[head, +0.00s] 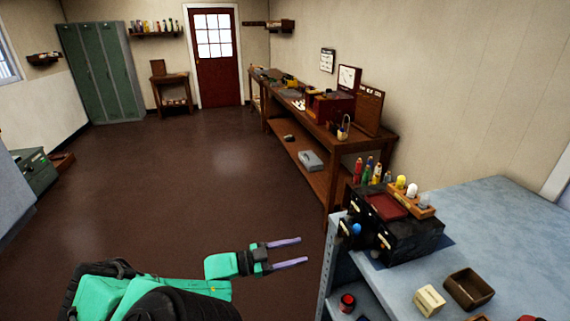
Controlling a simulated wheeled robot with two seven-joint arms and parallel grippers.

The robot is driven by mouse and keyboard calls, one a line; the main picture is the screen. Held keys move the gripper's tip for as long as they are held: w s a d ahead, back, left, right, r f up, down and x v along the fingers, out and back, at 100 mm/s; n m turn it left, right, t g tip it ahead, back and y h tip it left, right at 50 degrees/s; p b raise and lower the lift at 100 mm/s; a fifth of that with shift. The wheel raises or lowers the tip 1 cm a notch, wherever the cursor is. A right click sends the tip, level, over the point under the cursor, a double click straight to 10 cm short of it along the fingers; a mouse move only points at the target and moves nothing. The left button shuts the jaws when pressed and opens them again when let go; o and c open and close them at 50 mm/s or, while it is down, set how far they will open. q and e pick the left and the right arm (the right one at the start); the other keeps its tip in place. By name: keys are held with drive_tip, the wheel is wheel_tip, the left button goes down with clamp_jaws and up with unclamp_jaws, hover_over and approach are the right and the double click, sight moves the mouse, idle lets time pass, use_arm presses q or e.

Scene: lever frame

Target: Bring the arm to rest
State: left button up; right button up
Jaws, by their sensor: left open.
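My left gripper (303,250) reaches in from the bottom left on a green and black arm. Its two purple fingers are apart, point right and hold nothing. It is over the dark floor, left of the blue table (490,205), touching nothing visible. A black box-like unit (418,241) stands on that table to the right of the fingertips, apart from them. It has a dark red top panel (385,206) and a blue knob (356,229) on its left side. A wooden rack (398,197) with yellow and white rounded pieces sits on its far right edge. My right gripper is not in view.
A small cream box (429,300) and an open brown box (468,289) lie near the table's front. A red can (347,303) is on the lower shelf. A long wooden workbench (342,143) lines the right wall. The floor (180,190) ahead is clear.

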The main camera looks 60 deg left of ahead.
use_arm(q)
drive_tip(key=v, duration=0.3)
drive_tip(key=shift+s, duration=0.1)
drive_tip(key=shift+f, duration=0.1)
idle(0.3)
